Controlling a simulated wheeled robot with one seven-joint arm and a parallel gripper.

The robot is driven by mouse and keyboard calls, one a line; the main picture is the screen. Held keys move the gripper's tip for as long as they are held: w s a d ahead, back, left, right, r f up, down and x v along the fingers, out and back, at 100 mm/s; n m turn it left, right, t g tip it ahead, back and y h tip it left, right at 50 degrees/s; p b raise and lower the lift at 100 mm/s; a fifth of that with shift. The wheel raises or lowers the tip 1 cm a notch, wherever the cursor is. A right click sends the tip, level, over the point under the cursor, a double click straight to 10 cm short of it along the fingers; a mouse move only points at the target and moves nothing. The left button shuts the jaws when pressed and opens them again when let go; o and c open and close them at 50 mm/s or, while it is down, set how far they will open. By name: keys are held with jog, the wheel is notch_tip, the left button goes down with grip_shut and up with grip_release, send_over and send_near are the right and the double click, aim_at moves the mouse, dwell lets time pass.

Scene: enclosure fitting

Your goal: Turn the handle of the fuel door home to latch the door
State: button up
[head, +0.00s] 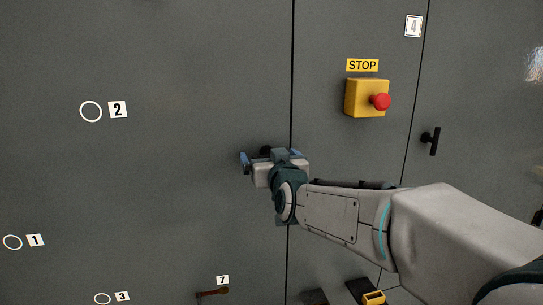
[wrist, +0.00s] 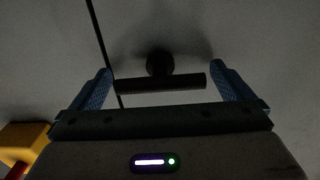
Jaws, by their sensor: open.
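A black T-shaped handle stands out from the grey door, and its bar (wrist: 160,83) lies nearly level in the wrist view, across the line of the door seam. Its round base (wrist: 160,62) shows behind the bar. My gripper (wrist: 161,72) is open, with one blue finger beyond each end of the bar. The left end of the bar is close to the left finger; I cannot tell whether they touch. In the head view my gripper (head: 271,156) is at the door beside the seam and mostly hides the handle, leaving a small dark part (head: 265,150) visible.
A yellow stop box (head: 360,98) with a red button is up and right of my gripper. Another black handle (head: 431,141) stands upright farther right. A brown lever (head: 212,293) is below, near label 7. Dark and yellow items (head: 374,297) lie at the bottom.

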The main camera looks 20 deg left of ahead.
jog(key=c, duration=0.7)
jog(key=shift+b, duration=0.3)
jog(key=m+b, duration=0.2)
jog(key=b, duration=0.1)
jog(key=shift+f+m, duration=0.25)
jog(key=shift+m, duration=0.05)
jog(key=m+b, duration=0.3)
jog(key=b, duration=0.1)
jog(key=m+b, duration=0.3)
jog(key=m, duration=0.3)
jog(key=shift+r+m, duration=0.15)
jog(key=shift+m, duration=0.25)
jog(key=m+b, duration=0.1)
jog(key=m, duration=0.4)
jog(key=shift+m, duration=0.3)
jog(key=shift+r, duration=0.1)
